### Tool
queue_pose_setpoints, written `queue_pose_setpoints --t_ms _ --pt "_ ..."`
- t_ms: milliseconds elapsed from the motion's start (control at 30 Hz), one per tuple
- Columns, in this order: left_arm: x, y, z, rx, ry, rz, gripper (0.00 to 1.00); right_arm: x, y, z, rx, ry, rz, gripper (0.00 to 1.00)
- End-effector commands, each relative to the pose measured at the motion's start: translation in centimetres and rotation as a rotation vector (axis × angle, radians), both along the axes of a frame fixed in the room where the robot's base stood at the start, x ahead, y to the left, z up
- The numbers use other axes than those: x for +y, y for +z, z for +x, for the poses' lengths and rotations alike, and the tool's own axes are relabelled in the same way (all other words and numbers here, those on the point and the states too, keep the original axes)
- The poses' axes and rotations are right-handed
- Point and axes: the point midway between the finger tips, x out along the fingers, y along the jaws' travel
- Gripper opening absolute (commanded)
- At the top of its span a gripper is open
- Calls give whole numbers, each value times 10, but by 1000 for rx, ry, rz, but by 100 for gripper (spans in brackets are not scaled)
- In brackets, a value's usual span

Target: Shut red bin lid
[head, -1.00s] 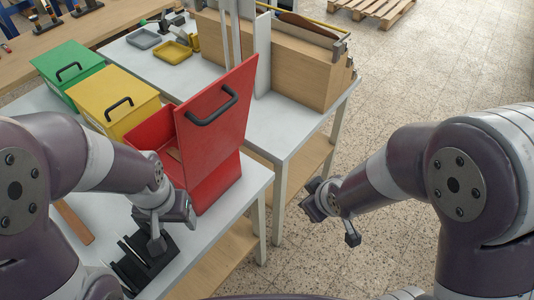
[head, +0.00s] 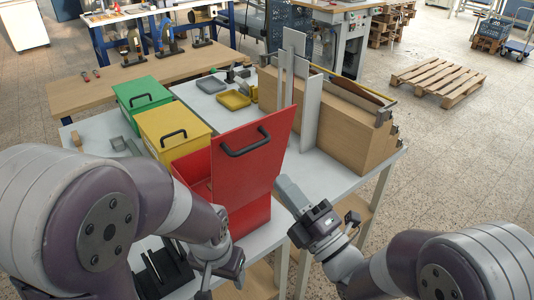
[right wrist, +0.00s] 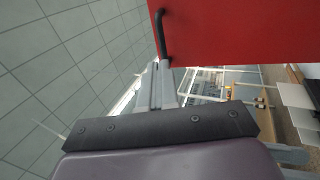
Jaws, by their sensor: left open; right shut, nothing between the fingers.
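The red bin (head: 248,216) stands at the near end of the row of bins. Its red lid (head: 262,165) is raised steeply, with a black handle (head: 245,141) on the face toward me. My right gripper (head: 283,187) is shut and empty, with its tips close to the lid's right edge. In the right wrist view the lid (right wrist: 245,30) and its handle (right wrist: 162,35) show just ahead of the closed fingers (right wrist: 161,85); I cannot tell whether they touch. My left gripper (head: 213,275) is open and empty, low in front of the red bin.
A yellow bin (head: 172,129) and a green bin (head: 141,94), both with lids down, stand beyond the red bin. A black stand (head: 160,268) is beside my left gripper. A wooden box (head: 335,122) with upright grey plates stands behind the lid.

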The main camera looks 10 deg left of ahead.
Motion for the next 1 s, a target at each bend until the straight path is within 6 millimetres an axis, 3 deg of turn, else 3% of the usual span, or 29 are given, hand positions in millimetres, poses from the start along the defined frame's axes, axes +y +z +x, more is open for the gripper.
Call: queue_pose_setpoints --t_ms 133,333,1000 --pt "0 16 0 0 0 0 65 24 16 16 1 4 0 0" --pt "0 28 0 0 0 0 65 43 26 32 2 2 0 0" --pt "0 34 0 1 0 0 65 55 32 42 18 1 -20 0"
